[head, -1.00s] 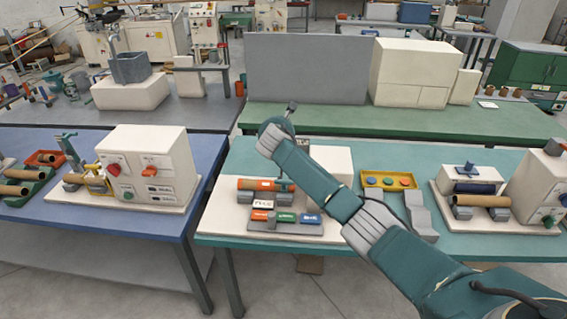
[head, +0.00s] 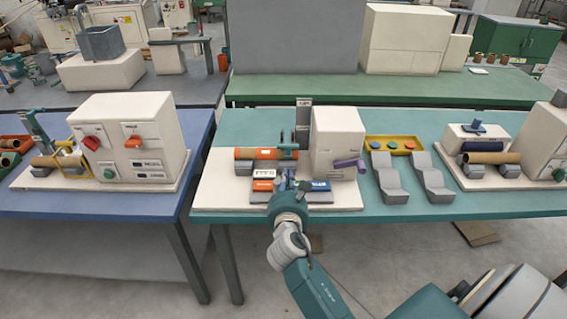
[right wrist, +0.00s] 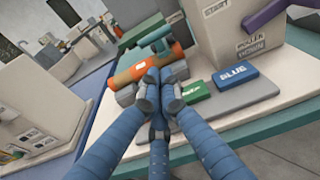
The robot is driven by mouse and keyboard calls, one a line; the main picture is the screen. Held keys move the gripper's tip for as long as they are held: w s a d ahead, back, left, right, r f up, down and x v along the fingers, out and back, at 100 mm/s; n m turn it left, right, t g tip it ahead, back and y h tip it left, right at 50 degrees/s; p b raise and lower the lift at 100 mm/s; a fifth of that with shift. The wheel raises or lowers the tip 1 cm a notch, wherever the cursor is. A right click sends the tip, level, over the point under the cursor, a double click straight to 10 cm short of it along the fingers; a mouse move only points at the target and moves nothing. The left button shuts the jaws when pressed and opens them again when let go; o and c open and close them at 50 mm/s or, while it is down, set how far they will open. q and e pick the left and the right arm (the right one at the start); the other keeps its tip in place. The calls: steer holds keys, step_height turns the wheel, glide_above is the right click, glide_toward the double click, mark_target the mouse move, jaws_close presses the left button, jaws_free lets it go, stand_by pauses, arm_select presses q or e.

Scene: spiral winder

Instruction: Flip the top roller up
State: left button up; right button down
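In the head view the middle station has an orange roller (head: 262,154) lying across grey supports. A teal bracket with upright prongs (head: 288,150) stands at the roller's right end. In the right wrist view the teal bracket (right wrist: 147,37) sits over the orange roller (right wrist: 145,68); which part is the top roller is hard to tell. My right gripper (head: 288,180) is low in front of the roller, over the label blocks. Its blue fingers (right wrist: 158,82) come together at the tips, with nothing clearly held. They overlap the roller's near side in the picture; contact cannot be told. My left gripper is out of view.
A white box (head: 337,140) with a purple lever (head: 348,163) stands right of the roller. A yellow tray (head: 394,144) and grey stands (head: 389,179) are further right.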

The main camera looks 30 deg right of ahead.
mark_target(286, 155)
steer(key=x, duration=1)
steer(key=shift+w, duration=0.1)
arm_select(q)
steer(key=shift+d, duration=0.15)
